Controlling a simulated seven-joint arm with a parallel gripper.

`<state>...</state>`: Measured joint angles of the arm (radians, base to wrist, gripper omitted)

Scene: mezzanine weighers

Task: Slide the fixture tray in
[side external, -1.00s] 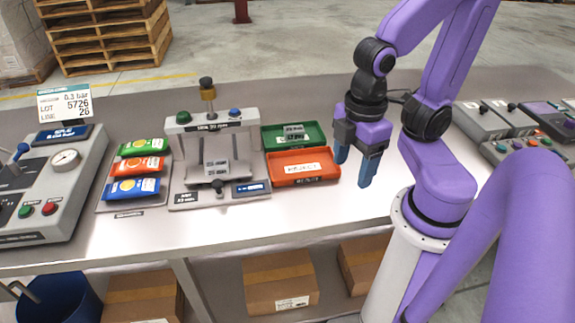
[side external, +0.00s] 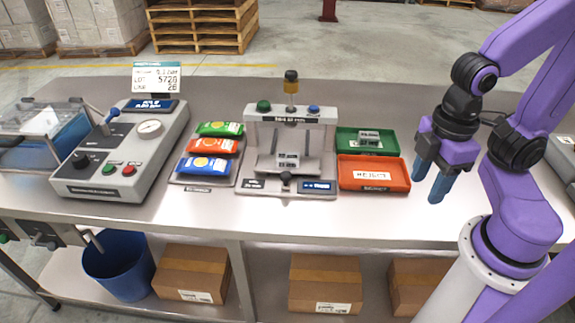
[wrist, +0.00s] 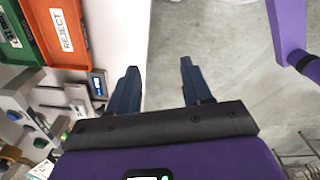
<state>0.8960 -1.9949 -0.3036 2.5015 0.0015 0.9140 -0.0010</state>
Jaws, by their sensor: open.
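The grey test fixture (side external: 252,135) stands mid-bench, with a green knob, a blue button and a brass-coloured post on its top bar. Its fixture tray (side external: 266,166) sits low between the uprights, with a small grey labelled part (side external: 288,160) on it and a black knob (side external: 286,178) at its front. I cannot tell how far out the tray is. My gripper (side external: 428,188) is open and empty, to the right of the fixture and just past the orange reject tray. In the wrist view my gripper (wrist: 160,68) has its blue fingers apart with nothing between them.
The orange reject tray (side external: 374,184) and green tray (side external: 384,147) lie between the fixture and my gripper. Left of the fixture are coloured pouches (side external: 207,147) and a gauge console (side external: 110,165). Bare bench (side external: 330,215) runs along the front edge.

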